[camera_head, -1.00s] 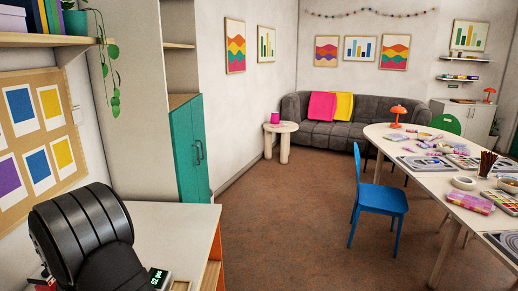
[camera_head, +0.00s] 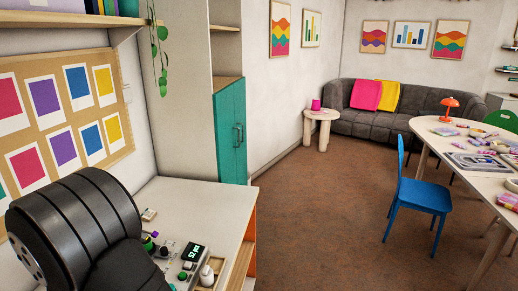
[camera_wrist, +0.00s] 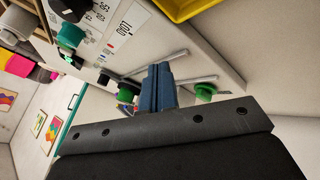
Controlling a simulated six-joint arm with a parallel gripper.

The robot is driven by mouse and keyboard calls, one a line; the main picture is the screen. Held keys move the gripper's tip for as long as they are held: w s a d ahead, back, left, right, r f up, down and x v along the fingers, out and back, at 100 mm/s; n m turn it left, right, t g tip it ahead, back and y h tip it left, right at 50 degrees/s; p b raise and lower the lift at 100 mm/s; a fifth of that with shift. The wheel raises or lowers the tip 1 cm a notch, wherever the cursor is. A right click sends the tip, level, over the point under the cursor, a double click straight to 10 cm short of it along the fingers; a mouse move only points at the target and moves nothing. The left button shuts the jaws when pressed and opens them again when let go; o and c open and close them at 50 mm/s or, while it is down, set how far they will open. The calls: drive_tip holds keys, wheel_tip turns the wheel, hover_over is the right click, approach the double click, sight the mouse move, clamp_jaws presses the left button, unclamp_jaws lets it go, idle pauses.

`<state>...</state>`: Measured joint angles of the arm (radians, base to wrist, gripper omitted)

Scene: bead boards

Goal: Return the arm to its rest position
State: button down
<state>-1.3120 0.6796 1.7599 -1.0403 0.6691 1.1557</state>
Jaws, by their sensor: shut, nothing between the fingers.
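My gripper (camera_wrist: 158,82) shows in the wrist view as two blue fingers pressed together, with nothing between them. It is in front of a pale panel (camera_wrist: 135,52) with printed markings, a teal knob (camera_wrist: 70,36) and green knobs, one (camera_wrist: 205,91) just right of the fingers. I cannot tell how far the fingertips are from the panel. In the head view the black, rounded part of my arm (camera_head: 75,235) fills the lower left; the fingers are hidden there.
A white desk (camera_head: 205,205) at the left holds a small device with a lit display (camera_head: 190,254) and several knobs. A yellow tray (camera_wrist: 190,8) is at the wrist view's top. A blue chair (camera_head: 420,195) and long table (camera_head: 440,130) stand right; the floor between is clear.

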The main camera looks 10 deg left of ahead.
drive_tip(key=shift+s+a, duration=0.1)
drive_tip(key=shift+s, duration=0.1)
drive_tip(key=c, duration=0.9)
unclamp_jaws()
drive_tip(key=o, duration=0.9)
drive_tip(key=w+r+m+h, duration=0.2)
drive_tip(key=w+r+m, duration=0.3)
drive_tip(key=w, duration=0.2)
drive_tip(key=shift+w+d+r+m+t, duration=0.15)
drive_tip(key=shift+w+d+m+t, duration=0.15)
drive_tip(key=shift+d+t, duration=0.15)
drive_tip(key=w+d+r+m+g+y, duration=0.3)
drive_tip(key=w+d+r+m+g, duration=0.1)
drive_tip(key=w+r+m, duration=0.65)
drive_tip(key=w+d+r+m+g+y, duration=0.2)
drive_tip(key=w+d+r+m+g, duration=0.2)
drive_tip(key=w+r+m, duration=0.65)
drive_tip(key=s+a+f+m, duration=0.2)
drive_tip(key=s+a+f, duration=0.1)
drive_tip(key=f, duration=0.4)
drive_tip(key=shift+a+f+m, duration=0.3)
drive_tip(key=shift+a+m, duration=0.1)
drive_tip(key=shift+a, duration=0.05)
